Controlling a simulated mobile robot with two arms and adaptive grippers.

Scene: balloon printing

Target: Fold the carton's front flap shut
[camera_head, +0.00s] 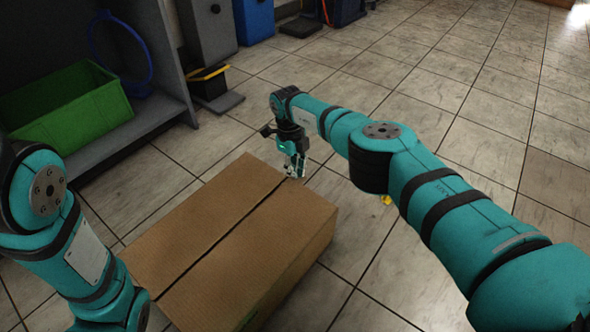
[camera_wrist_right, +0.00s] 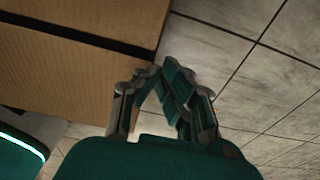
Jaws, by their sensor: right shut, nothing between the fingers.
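The brown cardboard carton (camera_head: 285,225) sits on the tiled floor in the lower middle of the head view. Two long top flaps lie flat with a narrow dark gap between them. My right gripper (camera_head: 296,172) is shut and empty at the carton's far right top corner, by the end of the gap. In the right wrist view the carton (camera_wrist_right: 70,80) fills the upper left, and the shut fingers (camera_wrist_right: 163,68) are beside its edge. I cannot tell whether they touch it. My left arm shows at the left, but its gripper is out of view.
A green bin (camera_head: 70,105) stands on a grey shelf (camera_head: 150,118) at the upper left, with a blue hoop (camera_head: 122,50) behind it. Grey and blue bins (camera_head: 208,40) stand at the back. A small yellow thing (camera_head: 386,199) shows under my right arm. Floor beyond the carton is clear.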

